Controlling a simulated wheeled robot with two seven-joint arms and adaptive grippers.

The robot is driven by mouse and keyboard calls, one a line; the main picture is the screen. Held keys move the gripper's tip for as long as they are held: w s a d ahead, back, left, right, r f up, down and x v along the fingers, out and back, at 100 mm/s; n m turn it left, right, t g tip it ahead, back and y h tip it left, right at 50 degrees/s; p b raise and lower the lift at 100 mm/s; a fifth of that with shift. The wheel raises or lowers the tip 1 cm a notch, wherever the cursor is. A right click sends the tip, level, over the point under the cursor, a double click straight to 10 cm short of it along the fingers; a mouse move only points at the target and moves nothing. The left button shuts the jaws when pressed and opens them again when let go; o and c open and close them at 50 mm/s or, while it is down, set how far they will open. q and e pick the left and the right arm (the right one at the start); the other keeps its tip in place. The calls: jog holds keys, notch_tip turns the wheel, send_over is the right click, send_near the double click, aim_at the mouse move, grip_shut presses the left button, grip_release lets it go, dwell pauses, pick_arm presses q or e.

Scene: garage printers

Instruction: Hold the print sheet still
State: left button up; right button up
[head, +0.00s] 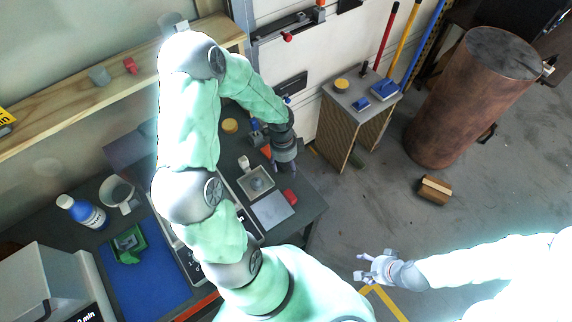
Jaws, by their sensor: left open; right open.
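A flat grey sheet (275,213), likely the print sheet, lies on the dark table near its right end. My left gripper (285,167) is open, pointing down above the table, further back than the sheet and apart from it in the picture. How high it is above the table I cannot tell. My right gripper (371,270) is open and empty, out over the floor to the right of the table.
A small red object (290,197) lies at the sheet's right edge. A grey square tray (256,182) sits just behind the sheet. A blue bottle (82,212), a white cup (118,194) and a green object (127,245) stand further left.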

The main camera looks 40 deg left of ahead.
pick_arm(q)
jog(key=shift+r, duration=0.15)
jog(key=shift+w+a+r+p, duration=0.1)
jog(key=shift+a+r+p, duration=0.1)
jog(key=shift+r+p, duration=1.25)
jog(key=shift+a+r+p, duration=0.15)
jog(key=shift+r+p, duration=1.25)
jog(key=shift+p, duration=0.05)
